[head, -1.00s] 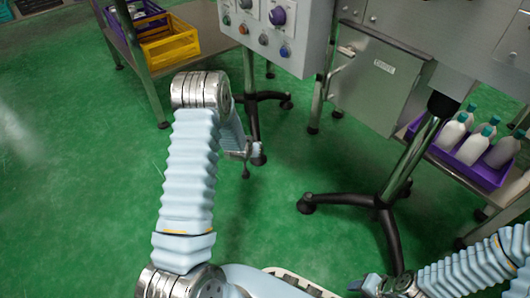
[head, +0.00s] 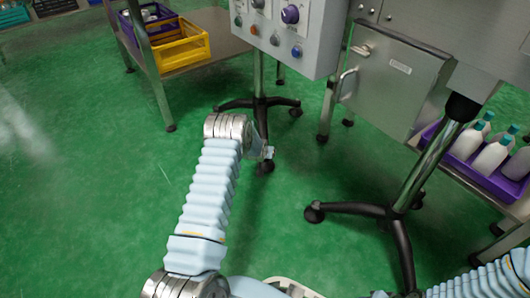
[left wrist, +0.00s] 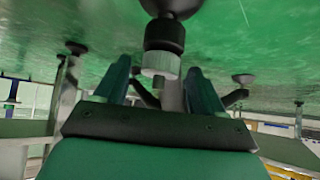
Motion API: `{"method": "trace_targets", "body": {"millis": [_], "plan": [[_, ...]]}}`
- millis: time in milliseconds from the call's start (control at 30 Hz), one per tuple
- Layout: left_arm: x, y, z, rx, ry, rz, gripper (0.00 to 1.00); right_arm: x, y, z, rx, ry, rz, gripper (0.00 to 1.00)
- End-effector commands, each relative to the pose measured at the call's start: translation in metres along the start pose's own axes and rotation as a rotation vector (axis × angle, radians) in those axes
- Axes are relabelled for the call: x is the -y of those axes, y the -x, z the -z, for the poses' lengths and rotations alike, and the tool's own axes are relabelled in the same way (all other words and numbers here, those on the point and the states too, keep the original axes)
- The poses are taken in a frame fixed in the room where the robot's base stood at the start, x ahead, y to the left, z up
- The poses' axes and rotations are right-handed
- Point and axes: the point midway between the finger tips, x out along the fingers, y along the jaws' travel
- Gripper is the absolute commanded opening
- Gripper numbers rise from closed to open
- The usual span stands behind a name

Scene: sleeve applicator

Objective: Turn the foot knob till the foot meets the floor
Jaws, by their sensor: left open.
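The foot knob (left wrist: 160,65), a pale ribbed collar, shows in the left wrist view below a black stem and the rounded black foot (left wrist: 172,6), which the top edge cuts. My left gripper (left wrist: 159,68) is open, with one dark green finger on each side of the knob; I cannot tell whether they touch it. In the head view my left gripper (head: 264,152) is small and partly hidden by my arm, at the dark foot (head: 265,167) of the control box stand. Contact between foot and floor cannot be made out. Only a sliver of my right gripper (head: 381,294) shows.
The control box (head: 290,35) with knobs hangs above the stand. A second black-legged stand (head: 397,215) is to the right. A shelf with a yellow crate (head: 180,47) is at upper left, and a purple crate (head: 484,175) of bottles at right. The green floor at left is clear.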

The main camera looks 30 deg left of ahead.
Motion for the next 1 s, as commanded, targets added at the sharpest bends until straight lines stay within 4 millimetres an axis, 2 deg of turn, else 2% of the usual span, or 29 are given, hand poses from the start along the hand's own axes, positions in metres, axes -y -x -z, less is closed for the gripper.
{"method": "trace_targets", "body": {"millis": [133,167,500,767,1000], "plan": [[-0.0001,0.0003,0.0,0.0,0.0,0.0,0.69,0.0001,0.0003,0.0001,0.0,0.0,0.0,0.43],[-0.0001,0.0003,-0.0001,0.0,0.0,0.0,0.66,0.0001,0.0003,0.0001,0.0,0.0,0.0,0.43],[-0.0001,0.0005,-0.0002,0.0,0.0,0.0,0.14,0.0001,0.0002,0.0,0.0,0.0,0.0,0.43],[0.0014,0.0005,-0.0004,0.001,-0.018,-0.02,0.13,0.0001,0.0002,0.0001,0.0,0.0,0.0,0.43],[0.0056,0.0004,-0.001,0.001,-0.1,-0.105,0.13,0.0001,0.0002,0.0,0.0,0.0,0.0,0.43]]}}
